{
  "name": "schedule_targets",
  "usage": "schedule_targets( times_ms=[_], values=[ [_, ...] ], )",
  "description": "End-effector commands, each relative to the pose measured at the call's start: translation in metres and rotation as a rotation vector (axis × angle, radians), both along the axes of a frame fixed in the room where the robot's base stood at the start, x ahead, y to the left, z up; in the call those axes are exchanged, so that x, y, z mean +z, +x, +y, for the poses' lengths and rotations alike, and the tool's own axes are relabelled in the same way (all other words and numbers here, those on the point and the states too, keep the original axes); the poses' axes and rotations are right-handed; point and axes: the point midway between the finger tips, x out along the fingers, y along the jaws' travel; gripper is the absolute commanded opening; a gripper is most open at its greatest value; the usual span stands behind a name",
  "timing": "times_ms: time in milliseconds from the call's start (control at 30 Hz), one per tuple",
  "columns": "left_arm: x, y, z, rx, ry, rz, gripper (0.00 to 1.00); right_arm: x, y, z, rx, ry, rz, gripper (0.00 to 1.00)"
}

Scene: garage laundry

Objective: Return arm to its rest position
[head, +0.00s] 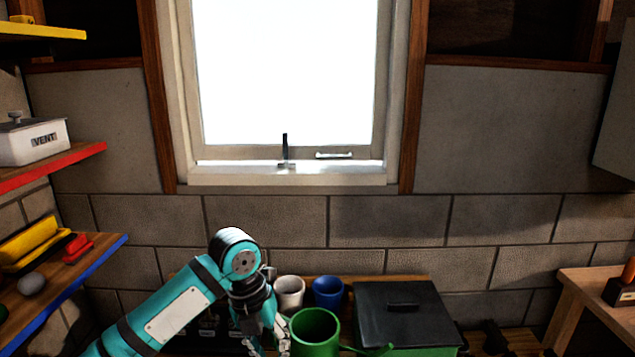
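My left arm comes in from the lower left and bends down at a teal wrist joint. My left gripper (268,340) points down at the bottom edge, just left of a green mug (315,333). Its two fingers show some space between them, but their tips are cut off by the frame. I cannot tell whether anything is between them or whether it touches the green mug. My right arm and gripper are not in view.
A white cup (289,291) and a blue cup (328,291) stand behind the green mug. A dark-lidded green box (403,312) is to the right. Shelves with red (60,168) and blue (85,278) edges flank the left. A wooden table (590,283) is at right.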

Motion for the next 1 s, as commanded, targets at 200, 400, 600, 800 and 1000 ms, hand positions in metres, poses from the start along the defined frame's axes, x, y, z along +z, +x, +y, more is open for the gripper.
schedule_targets(
  times_ms=[200, 400, 600, 800, 1000],
  values=[
    [-0.024, -0.014, -0.01, 0.101, -0.025, 0.02, 0.29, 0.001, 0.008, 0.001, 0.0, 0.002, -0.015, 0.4],
    [-0.049, -0.03, -0.02, 0.249, -0.062, 0.044, 0.29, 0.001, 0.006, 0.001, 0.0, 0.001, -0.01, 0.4],
    [-0.083, -0.057, -0.032, 0.497, -0.123, 0.09, 0.29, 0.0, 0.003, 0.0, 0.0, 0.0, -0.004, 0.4],
    [-0.125, -0.102, -0.036, 0.951, -0.225, 0.181, 0.29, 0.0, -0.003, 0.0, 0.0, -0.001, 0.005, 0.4],
    [-0.161, -0.159, -0.009, 1.615, -0.328, 0.304, 0.29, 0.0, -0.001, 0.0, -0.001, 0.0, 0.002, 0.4]
  ],
)
